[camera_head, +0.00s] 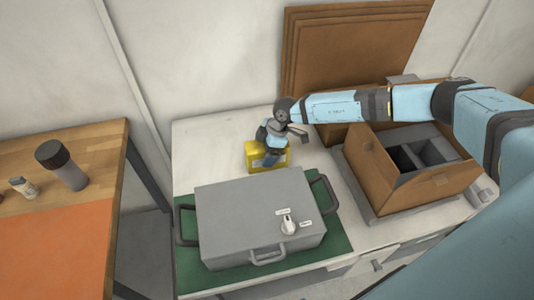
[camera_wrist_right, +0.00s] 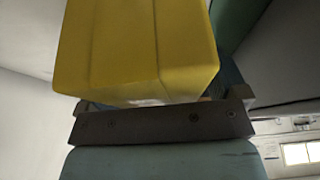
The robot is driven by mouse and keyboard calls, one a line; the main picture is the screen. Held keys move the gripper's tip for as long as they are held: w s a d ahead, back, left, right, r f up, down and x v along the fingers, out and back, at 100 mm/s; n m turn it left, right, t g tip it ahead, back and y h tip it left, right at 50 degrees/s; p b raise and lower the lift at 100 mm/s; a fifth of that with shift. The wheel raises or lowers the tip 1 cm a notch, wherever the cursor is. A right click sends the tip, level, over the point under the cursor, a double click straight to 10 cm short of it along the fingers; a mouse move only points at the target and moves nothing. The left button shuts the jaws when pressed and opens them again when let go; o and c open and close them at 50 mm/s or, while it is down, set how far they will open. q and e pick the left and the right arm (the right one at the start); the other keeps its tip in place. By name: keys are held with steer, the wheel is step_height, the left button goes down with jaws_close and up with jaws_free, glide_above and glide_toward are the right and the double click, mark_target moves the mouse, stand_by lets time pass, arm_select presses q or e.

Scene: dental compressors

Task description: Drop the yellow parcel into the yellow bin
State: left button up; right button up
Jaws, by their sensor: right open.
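The yellow parcel (camera_head: 253,158), a small box with a pale label, stands on the white worktop behind the grey case. My right gripper (camera_head: 270,157) is down at the parcel, overlapping it in the head view. In the right wrist view the parcel (camera_wrist_right: 138,45) fills the upper middle, right in front of the gripper (camera_wrist_right: 160,103). The gripper is open; the fingertips are largely hidden, and I cannot tell whether they touch the parcel. No yellow bin shows. My left gripper is not in view.
A grey case (camera_head: 250,215) with handles lies on a green mat (camera_head: 336,262) in front. An open cardboard box (camera_head: 375,175) with dividers stands to the right. Brown boards (camera_head: 350,45) lean on the wall. A wooden table (camera_head: 95,165) at left holds a dark-capped bottle (camera_head: 62,165).

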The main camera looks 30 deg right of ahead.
steer(key=c, duration=1.3)
steer(key=shift+o, duration=0.2)
